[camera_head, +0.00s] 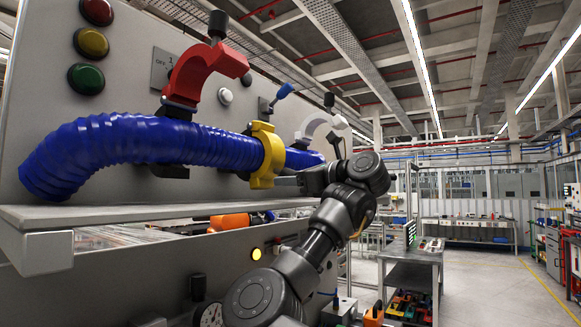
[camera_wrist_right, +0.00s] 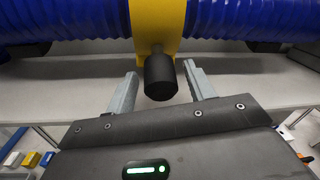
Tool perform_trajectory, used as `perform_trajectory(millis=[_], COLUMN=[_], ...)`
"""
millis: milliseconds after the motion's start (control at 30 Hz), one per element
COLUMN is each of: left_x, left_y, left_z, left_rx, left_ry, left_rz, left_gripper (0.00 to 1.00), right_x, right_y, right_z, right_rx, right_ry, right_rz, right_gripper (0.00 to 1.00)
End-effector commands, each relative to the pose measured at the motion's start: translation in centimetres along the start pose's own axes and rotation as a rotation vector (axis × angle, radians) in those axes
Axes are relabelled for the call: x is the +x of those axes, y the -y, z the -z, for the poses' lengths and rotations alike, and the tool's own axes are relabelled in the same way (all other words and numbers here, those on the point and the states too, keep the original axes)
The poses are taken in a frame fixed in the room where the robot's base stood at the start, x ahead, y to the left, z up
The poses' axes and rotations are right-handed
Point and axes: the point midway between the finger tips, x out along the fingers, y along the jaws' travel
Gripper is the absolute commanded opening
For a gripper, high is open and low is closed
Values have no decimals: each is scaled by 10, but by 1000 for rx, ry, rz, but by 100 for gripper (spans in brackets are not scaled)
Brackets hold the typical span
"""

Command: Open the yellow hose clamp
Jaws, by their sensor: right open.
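The yellow hose clamp (camera_head: 262,150) sits closed around the ribbed blue hose (camera_head: 140,142) in the head view. In the right wrist view, the yellow clamp (camera_wrist_right: 157,22) shows at top centre, with its black knob (camera_wrist_right: 160,78) pointing toward me. My right gripper (camera_head: 284,182) is at the clamp's lower right side. In the wrist view, the right gripper (camera_wrist_right: 160,84) is open, with the knob between its two grey fingers and a gap visible on each side. The head view does not show the knob clearly. My left gripper is not in view.
A red clamp (camera_head: 187,78) and a white clamp (camera_head: 313,124) stand swung open above the hose. A grey shelf (camera_head: 110,213) runs below the hose, in front of the grey panel (camera_head: 135,65) with its buttons. An orange object (camera_head: 230,222) lies below the shelf.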

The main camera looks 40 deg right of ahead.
Motion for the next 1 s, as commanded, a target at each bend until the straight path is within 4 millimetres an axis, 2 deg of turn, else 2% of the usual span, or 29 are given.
perform_trajectory(millis=[133,400,800,833,1000], left_x=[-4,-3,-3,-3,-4], left_y=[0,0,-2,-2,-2], left_z=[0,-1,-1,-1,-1], left_rx=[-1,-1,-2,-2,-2], left_ry=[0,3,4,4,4], left_rz=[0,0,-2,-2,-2], left_gripper=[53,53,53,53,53], right_x=[8,9,9,9,10], right_y=[0,0,0,0,-1], right_z=[0,1,0,0,0], right_rx=[1,1,1,1,1], right_ry=[1,1,1,1,1], right_rz=[0,0,0,0,-2], right_gripper=[53,53,2,0,0])
